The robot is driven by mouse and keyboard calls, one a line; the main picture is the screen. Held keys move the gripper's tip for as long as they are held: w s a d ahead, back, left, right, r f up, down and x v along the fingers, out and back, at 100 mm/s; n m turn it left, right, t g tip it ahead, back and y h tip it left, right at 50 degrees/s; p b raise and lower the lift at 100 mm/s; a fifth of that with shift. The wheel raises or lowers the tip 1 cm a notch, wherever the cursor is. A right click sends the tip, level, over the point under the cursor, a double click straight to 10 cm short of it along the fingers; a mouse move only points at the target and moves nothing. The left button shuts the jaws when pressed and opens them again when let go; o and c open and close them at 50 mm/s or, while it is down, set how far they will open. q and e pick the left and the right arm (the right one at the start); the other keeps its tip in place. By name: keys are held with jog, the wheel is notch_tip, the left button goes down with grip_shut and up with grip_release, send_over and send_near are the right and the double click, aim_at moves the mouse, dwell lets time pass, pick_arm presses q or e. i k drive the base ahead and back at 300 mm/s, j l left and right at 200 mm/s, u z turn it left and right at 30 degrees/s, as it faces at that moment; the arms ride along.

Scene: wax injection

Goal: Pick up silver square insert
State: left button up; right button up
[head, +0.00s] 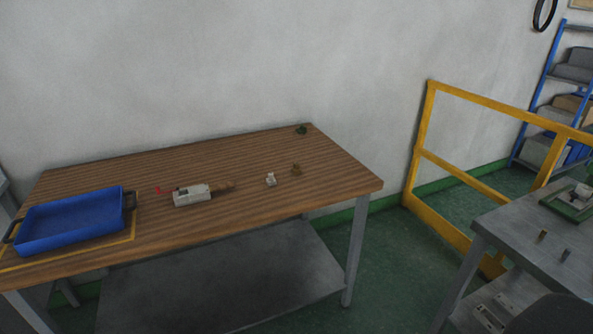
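On the grey metal table (513,239) at the right stand two small upright pieces. One is a grey, silvery piece (565,255). The other is a brass-coloured piece (542,236) a little to its left. The grey one may be the silver square insert, but it is too small to tell its shape. Neither of my grippers shows in the head view.
A wooden table (240,157) holds a blue tray (75,240), a pale block-like object (192,196), a small white item (270,180) and two small dark items. A yellow railing (470,97) stands between the tables. A dark rounded shape covers the bottom right corner.

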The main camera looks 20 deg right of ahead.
aim_at(271, 180)
jog(key=i+j+z, duration=0.1)
jog(key=z, duration=1.45)
jog(key=j+z, duration=0.45)
jog(key=k+j+z, duration=0.1)
jog(key=j+z, duration=0.2)
jog(key=z, duration=0.15)
jog(key=k+j+z, duration=0.2)
jog(key=j, duration=0.25)
jog(key=k+j+z, duration=0.15)
jog(key=j, duration=0.25)
jog(key=k+j, duration=0.15)
jog(key=j, duration=0.15)
jog(key=k+j, duration=0.2)
jog(key=j, duration=0.15)
jog(key=z, duration=0.05)
